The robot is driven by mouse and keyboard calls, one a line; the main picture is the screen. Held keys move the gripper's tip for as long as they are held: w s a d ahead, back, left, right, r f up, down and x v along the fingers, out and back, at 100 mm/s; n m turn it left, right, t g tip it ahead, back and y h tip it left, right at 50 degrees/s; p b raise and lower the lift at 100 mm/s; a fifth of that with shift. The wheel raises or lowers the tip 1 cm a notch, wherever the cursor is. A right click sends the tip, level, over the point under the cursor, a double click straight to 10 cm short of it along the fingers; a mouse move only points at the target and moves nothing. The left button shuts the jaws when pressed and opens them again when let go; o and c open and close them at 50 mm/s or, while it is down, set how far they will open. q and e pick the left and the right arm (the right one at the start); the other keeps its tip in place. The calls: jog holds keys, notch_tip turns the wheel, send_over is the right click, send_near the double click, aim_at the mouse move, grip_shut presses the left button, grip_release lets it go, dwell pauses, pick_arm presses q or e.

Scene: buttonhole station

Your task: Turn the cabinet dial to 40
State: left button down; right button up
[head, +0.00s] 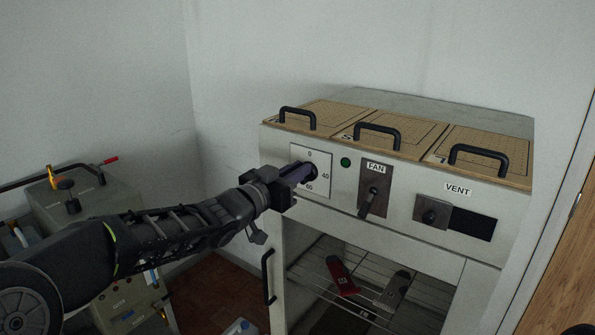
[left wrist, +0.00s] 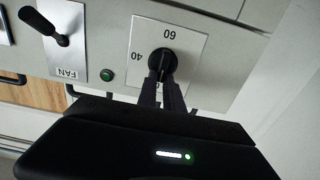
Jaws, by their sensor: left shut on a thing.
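The cabinet (head: 395,240) is pale and stands at the right of the head view. Its dial plate (head: 322,157) is white, with 0 at the top, 40 at the right and 60 at the bottom. The black dial knob (left wrist: 162,63) shows in the left wrist view, where the plate appears upside down. My left gripper (head: 303,175) reaches in from the left and is shut on the knob; its fingers also show in the left wrist view (left wrist: 163,88). The fingers hide part of the knob and plate, and I cannot read the setting. My right gripper is not in view.
Right of the dial are a green lamp (head: 346,162), the FAN switch (head: 374,190) and the VENT slider (head: 432,212). Black-handled lids (head: 400,138) top the cabinet. A wire rack (head: 420,297) inside holds a red-handled item (head: 341,277). Grey equipment (head: 85,200) stands at left.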

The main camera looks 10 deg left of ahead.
pick_arm(q)
jog(key=m+b, duration=0.3)
jog(key=m, duration=0.1)
jog(key=d+f+m+b, duration=0.1)
jog(key=m+b, duration=0.6)
jog(key=m, duration=0.2)
jog(key=shift+s+d+f, duration=0.25)
jog(key=shift+s+d, duration=0.1)
jog(key=m, duration=0.1)
jog(key=m+b, duration=0.1)
jog(key=m, duration=0.1)
jog(key=m+b, duration=0.1)
jog(key=shift+d+f+m, duration=0.1)
jog(key=shift+f+m, duration=0.2)
dwell(0.4)
jog(key=c, duration=1.5)
grip_release()
